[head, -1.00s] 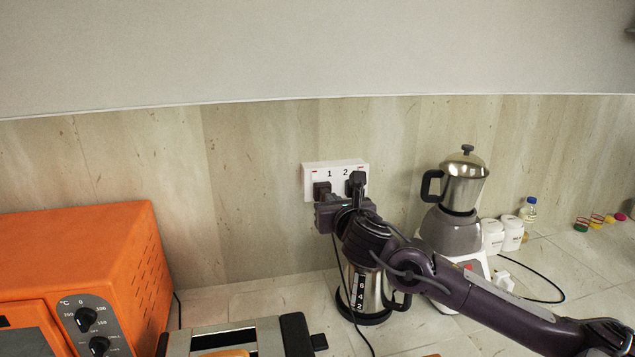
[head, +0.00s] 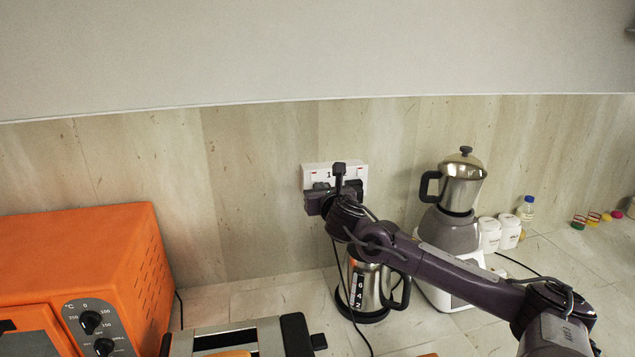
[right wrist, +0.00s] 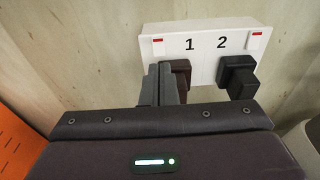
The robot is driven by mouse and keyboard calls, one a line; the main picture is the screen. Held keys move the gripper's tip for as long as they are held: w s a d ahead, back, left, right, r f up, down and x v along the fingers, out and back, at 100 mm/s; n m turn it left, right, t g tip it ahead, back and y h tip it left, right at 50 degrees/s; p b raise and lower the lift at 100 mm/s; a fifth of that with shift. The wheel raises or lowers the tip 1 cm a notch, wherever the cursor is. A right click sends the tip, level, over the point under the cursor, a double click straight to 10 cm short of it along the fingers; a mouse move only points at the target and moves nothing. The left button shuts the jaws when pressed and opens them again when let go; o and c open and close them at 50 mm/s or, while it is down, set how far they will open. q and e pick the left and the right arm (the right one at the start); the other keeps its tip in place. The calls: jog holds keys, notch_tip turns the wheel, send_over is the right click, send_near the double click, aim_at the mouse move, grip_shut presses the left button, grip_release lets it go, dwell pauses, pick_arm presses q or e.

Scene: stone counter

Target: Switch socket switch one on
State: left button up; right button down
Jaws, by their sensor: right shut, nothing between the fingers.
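A white double socket (head: 345,168) is fixed to the wall, marked 1 and 2; it also shows in the right wrist view (right wrist: 205,30). Switch one (right wrist: 158,40), with a red mark, is at its upper left, and another red-marked switch (right wrist: 257,34) is at its upper right. A brown plug (right wrist: 183,68) sits under the 1 and a black plug (right wrist: 238,75) under the 2. My right gripper (right wrist: 163,72) is shut and empty, just below switch one, beside the brown plug and partly hiding it. I cannot tell if it touches. My left gripper is out of view.
A steel kettle (head: 371,288) stands below my right arm. A blender (head: 455,230) is to its right, with white jars (head: 499,234) beyond. An orange oven (head: 75,255) and a toaster (head: 240,340) are at the left front. A cable hangs from the socket.

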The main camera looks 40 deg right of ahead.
aim_at(315, 180)
jog(key=p+x, duration=0.1)
jog(key=x, duration=0.2)
jog(key=shift+r+p, duration=0.15)
jog(key=shift+p, duration=0.15)
jog(key=shift+w+d+f, duration=0.2)
jog(key=shift+w, duration=0.25)
